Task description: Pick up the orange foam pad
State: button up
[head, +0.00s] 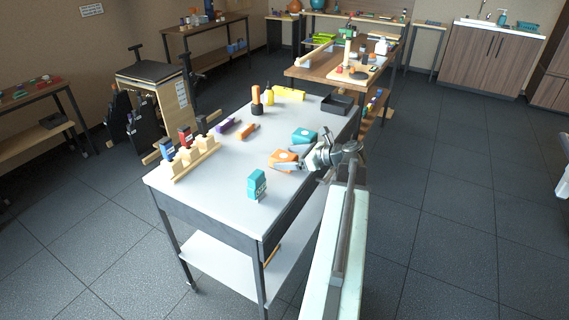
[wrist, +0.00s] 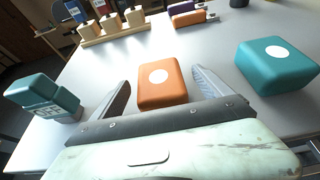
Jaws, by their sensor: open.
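The orange foam pad (head: 283,159) is a rounded block with a white round spot on top. It lies on the grey tabletop of the cart (head: 232,172). In the wrist view the pad (wrist: 161,84) sits between the two fingers of my gripper (wrist: 158,88), with a gap on either side. My gripper (head: 287,161) is open and low over the table at the pad. In the head view the fingers partly cover the pad's near side.
A teal block with a white spot (head: 304,136) lies just right of the pad in the wrist view.

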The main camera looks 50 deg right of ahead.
aim_at(282, 158)
jog(key=x, duration=0.3)
jog(key=shift+b, duration=0.3)
jog(key=c, duration=1.5)
notch_tip(282, 158, up, 10)
jog(key=p, duration=1)
jog(key=shift+r, duration=0.25)
jog(key=shift+c, duration=0.2)
